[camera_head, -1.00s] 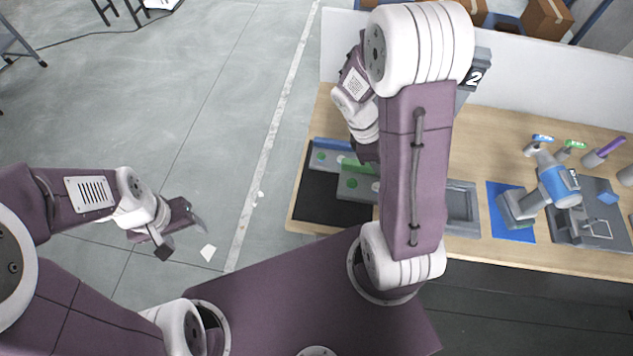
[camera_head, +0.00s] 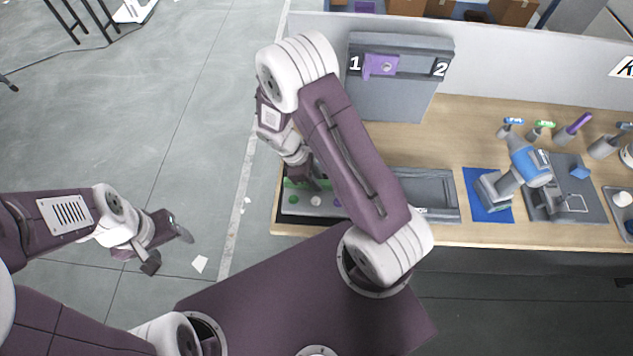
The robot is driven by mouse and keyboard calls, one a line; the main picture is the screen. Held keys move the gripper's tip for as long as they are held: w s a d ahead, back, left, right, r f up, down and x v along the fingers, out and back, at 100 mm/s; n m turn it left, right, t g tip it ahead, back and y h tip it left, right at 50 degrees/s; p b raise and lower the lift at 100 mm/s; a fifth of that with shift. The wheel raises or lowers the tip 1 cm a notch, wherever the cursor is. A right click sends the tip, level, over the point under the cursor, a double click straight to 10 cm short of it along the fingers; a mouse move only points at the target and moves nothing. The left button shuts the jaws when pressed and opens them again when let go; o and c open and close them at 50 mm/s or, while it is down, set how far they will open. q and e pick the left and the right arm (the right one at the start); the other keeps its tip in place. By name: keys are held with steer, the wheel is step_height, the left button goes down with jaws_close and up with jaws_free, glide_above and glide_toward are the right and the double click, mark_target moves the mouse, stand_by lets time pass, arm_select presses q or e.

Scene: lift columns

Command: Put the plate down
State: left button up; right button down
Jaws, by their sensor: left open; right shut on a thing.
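A grey plate (camera_head: 315,206) with a green back edge and coloured dots lies at the left end of the wooden bench, over a black area near the front edge. My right gripper (camera_head: 314,184) is shut on it at the green edge. My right forearm hides part of the plate, and I cannot tell whether it touches the surface below. My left gripper (camera_head: 167,246) is open and empty over the floor at the left, away from the bench.
A grey stand (camera_head: 390,100) marked 1 and 2 holds a purple piece. A grey tray (camera_head: 440,178), a blue mat (camera_head: 487,212) with a blue-and-grey device (camera_head: 525,165), and several tools stand to the right. Bare wood (camera_head: 455,130) shows behind the tray.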

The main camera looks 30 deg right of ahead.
step_height(320, 180, down, 2)
steer(key=shift+w+f, duration=0.1)
steer(key=shift+f, duration=0.2)
steer(key=c, duration=1.3)
jaws_free()
steer(key=shift+o, duration=0.2)
steer(key=shift+r, duration=0.1)
